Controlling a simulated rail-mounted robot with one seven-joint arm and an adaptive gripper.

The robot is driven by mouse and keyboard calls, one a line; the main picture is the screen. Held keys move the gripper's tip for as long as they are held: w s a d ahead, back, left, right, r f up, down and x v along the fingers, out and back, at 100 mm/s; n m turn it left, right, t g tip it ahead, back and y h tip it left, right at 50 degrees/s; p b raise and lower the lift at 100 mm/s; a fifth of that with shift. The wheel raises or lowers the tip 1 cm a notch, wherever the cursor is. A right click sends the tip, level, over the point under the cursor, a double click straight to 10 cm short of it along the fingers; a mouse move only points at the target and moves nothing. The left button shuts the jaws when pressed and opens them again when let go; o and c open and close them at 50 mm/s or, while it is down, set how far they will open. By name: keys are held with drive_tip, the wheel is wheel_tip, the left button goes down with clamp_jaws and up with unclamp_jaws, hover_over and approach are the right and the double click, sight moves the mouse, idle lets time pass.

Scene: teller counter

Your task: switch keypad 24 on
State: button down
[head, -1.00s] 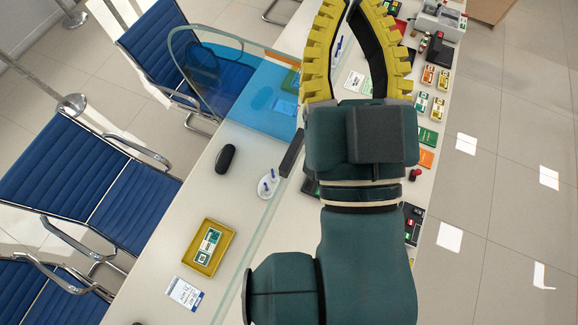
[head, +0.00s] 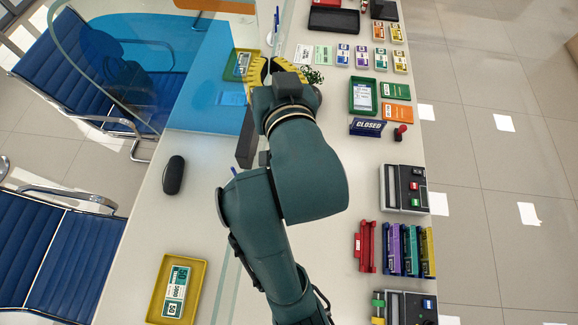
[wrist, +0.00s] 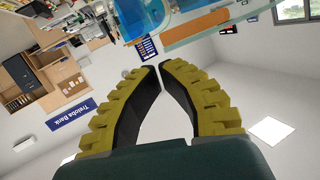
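My gripper (head: 268,68) is in the upper middle of the head view, above the counter beside the glass screen. In the wrist view its two yellow-and-black fingers (wrist: 160,65) curve together and their tips meet or nearly meet, with nothing between them. Two grey-and-black devices with red and green parts, one at mid right (head: 403,188) and one at lower right (head: 408,306), stand on the counter's right edge. I cannot read a number 24 on either, nor tell which is keypad 24 or whether it is on. The wrist view shows no keypad that I can make out.
The counter (head: 215,215) carries a yellow tray (head: 157,290), a black case (head: 174,175), a CLOSED sign (head: 367,127), a red-handled stamp (head: 399,133), a green tray (head: 351,95) and coloured racks (head: 407,250). Blue chairs (head: 60,240) stand left; the floor at right is clear.

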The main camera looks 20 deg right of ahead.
drive_tip(key=d+f+m+g+b, duration=0.1)
drive_tip(key=d+f+g+b, duration=0.1)
drive_tip(key=f+b, duration=0.8)
drive_tip(key=w+d+f+m+g+h+b, duration=0.1)
drive_tip(key=f+b, duration=0.8)
drive_tip(key=f, duration=1.9)
drive_tip(key=d+m+g, duration=0.1)
drive_tip(key=d+g, duration=0.1)
drive_tip(key=g, duration=0.1)
drive_tip(key=shift+w+f+g+b, duration=0.25)
drive_tip(key=shift+g+b, duration=0.15)
drive_tip(key=b+x, duration=0.4)
drive_tip(key=x, duration=0.6)
drive_tip(key=shift+f, duration=0.3)
drive_tip(key=f, duration=0.1)
drive_tip(key=f+b, duration=0.1)
drive_tip(key=shift+w+a+f+b, duration=0.1)
drive_tip(key=shift+a+f+b, duration=0.15)
drive_tip(key=shift+f+b, duration=0.05)
drive_tip(key=shift+a+f, duration=0.1)
drive_tip(key=shift+f, duration=0.35)
